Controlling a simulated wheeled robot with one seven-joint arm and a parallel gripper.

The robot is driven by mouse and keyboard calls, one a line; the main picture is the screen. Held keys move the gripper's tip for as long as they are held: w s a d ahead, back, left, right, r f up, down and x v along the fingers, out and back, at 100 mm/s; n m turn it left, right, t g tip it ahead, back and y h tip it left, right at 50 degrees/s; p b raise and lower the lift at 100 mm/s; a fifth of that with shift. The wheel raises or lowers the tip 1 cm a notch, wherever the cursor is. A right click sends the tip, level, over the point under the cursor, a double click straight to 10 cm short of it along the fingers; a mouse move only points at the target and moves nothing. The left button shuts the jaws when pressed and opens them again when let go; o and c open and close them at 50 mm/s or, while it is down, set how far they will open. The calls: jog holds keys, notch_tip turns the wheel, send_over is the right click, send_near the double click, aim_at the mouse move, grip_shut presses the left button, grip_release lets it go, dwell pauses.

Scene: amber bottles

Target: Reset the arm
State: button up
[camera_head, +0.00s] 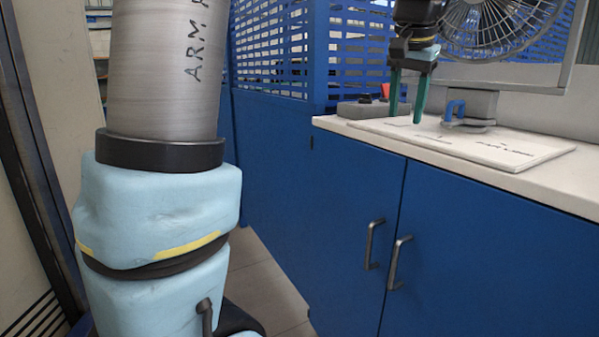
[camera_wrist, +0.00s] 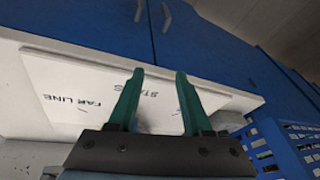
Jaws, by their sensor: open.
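My gripper (camera_head: 407,100) hangs fingers-down over the white board (camera_head: 515,150) on the counter in the head view. Its two green fingers are spread apart, with nothing visible between them. In the wrist view, the gripper (camera_wrist: 159,72) also shows open and empty, with the board (camera_wrist: 60,85) beyond its fingers. The board carries printed words, among them "FAR LINE". I cannot tell from the head view whether the fingertips touch the board. No amber bottle is visible in either view.
A grey box (camera_head: 362,110) with a red button is at the counter's left end. Blue cabinet doors with handles (camera_head: 372,245) front the counter (camera_head: 585,193).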

jog(key=a+f+n+g, duration=0.1)
jog(key=a+f+n, duration=0.3)
jog(key=a+f, duration=1.2)
jog(key=s+a+f+n+g+y, duration=0.1)
jog(key=s+a+f+n, duration=0.2)
jog(key=s+a+f, duration=0.6)
jog(key=a, duration=0.2)
jog(key=shift+a+f, duration=0.3)
jog(key=shift+f, duration=0.05)
